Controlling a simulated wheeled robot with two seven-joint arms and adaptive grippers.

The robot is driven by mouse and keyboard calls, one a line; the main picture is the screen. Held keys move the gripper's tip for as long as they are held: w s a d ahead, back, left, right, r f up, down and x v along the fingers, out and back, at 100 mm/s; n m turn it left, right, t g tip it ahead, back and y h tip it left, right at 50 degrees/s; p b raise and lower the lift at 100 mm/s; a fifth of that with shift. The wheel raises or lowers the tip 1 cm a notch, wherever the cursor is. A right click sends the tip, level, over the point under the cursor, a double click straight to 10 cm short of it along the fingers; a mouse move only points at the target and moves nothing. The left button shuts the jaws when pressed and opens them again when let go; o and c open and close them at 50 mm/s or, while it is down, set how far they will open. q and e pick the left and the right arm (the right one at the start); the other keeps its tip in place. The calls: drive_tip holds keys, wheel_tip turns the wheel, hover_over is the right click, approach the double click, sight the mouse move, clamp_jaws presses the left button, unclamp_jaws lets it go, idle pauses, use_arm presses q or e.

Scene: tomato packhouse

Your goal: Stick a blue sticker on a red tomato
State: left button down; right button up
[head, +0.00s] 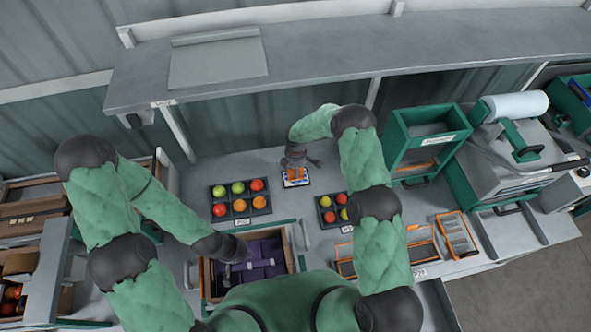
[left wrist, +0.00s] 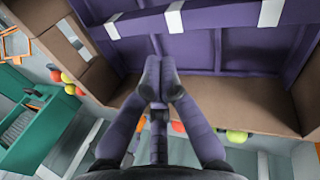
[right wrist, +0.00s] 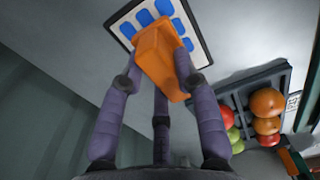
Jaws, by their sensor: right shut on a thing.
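My right gripper (head: 296,166) is shut on an orange block-shaped tool (right wrist: 160,52), held over the sticker sheet. The sheet (head: 296,183) is white with a dark border; in the right wrist view several blue stickers (right wrist: 145,18) show around the tool. Whether the tool touches the sheet is hidden. Red tomatoes stand in the left black tray: one back right (head: 257,185), one front left (head: 220,210). The right tray also holds red tomatoes (head: 330,217). My left gripper (left wrist: 158,82) has its fingertips together, empty, over the purple-lined crate (head: 291,237).
The left tray (head: 240,216) also holds green and orange tomatoes; the right tray (head: 322,225) is partly hidden by my right arm. A green rack (head: 397,150) stands to the right. A shelf (head: 330,60) overhangs the back. Bare bench lies between the trays.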

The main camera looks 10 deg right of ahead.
drive_tip(key=shift+s, duration=0.1)
